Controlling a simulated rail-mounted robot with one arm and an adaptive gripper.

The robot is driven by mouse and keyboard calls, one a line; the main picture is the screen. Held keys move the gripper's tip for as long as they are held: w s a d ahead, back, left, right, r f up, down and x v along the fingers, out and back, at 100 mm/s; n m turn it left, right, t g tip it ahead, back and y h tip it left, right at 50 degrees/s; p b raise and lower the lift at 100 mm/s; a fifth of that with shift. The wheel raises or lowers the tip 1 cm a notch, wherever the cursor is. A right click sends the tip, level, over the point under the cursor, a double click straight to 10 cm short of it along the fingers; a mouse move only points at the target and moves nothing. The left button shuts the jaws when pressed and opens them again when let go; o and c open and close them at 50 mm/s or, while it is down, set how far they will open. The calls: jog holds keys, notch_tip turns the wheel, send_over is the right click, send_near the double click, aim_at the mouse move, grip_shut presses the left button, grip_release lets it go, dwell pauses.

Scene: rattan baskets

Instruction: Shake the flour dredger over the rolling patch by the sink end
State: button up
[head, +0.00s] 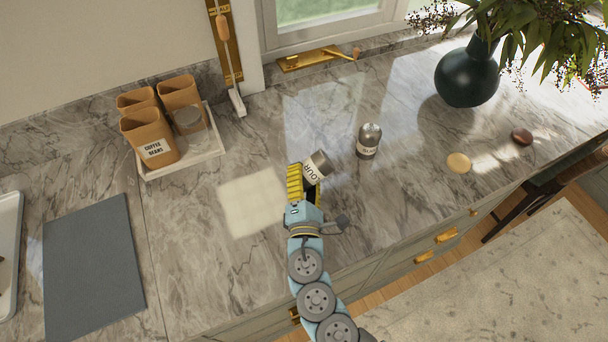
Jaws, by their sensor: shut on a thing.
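The flour dredger (317,164) is a grey metal shaker with a white label ending in "LOUR". It is tilted, and my gripper (306,183) is shut on it. My gripper's yellow finger hides part of the dredger's lower side. The pale, square rolling patch (250,203) lies on the marble counter just left of my gripper. The dredger appears to be to the right of the patch, not over it. I cannot tell its height above the counter. No flour is clearly visible falling.
A second labelled shaker (368,141) stands upright right of the dredger. A white tray (213,146) with brown canisters (150,137) is at back left. A grey mat (92,268) lies left. A dark vase (467,77) and two small round objects (458,163) are right.

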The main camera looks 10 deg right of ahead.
jog(key=shift+s+a+b, duration=1.25)
jog(key=shift+s+a, duration=0.1)
jog(key=shift+a, duration=2.8)
jog(key=shift+s+a+b, duration=1.25)
jog(key=shift+s+a, duration=0.1)
jog(key=shift+a, duration=2.75)
jog(key=shift+w+a+b, duration=0.9)
jog(key=shift+w+b, duration=0.05)
jog(key=shift+w, duration=1.75)
jog(key=shift+w+d+p, duration=1.05)
jog(key=shift+w+d, duration=0.3)
jog(key=shift+d, duration=2.85)
jog(key=shift+w+d+p, duration=1.05)
jog(key=shift+w+d, duration=0.3)
jog(key=shift+d, duration=2.8)
jog(key=shift+w+a+b, duration=0.95)
jog(key=shift+w+a, duration=0.05)
jog(key=shift+w, duration=1.7)
jog(key=s+a+b, duration=0.1)
jog(key=s+a, duration=0.1)
jog(key=a, duration=0.6)
jog(key=s+a+b, duration=0.2)
jog(key=s+a, duration=0.1)
jog(key=a, duration=0.5)
jog(key=shift+s+a, duration=0.2)
jog(key=shift+s, duration=0.05)
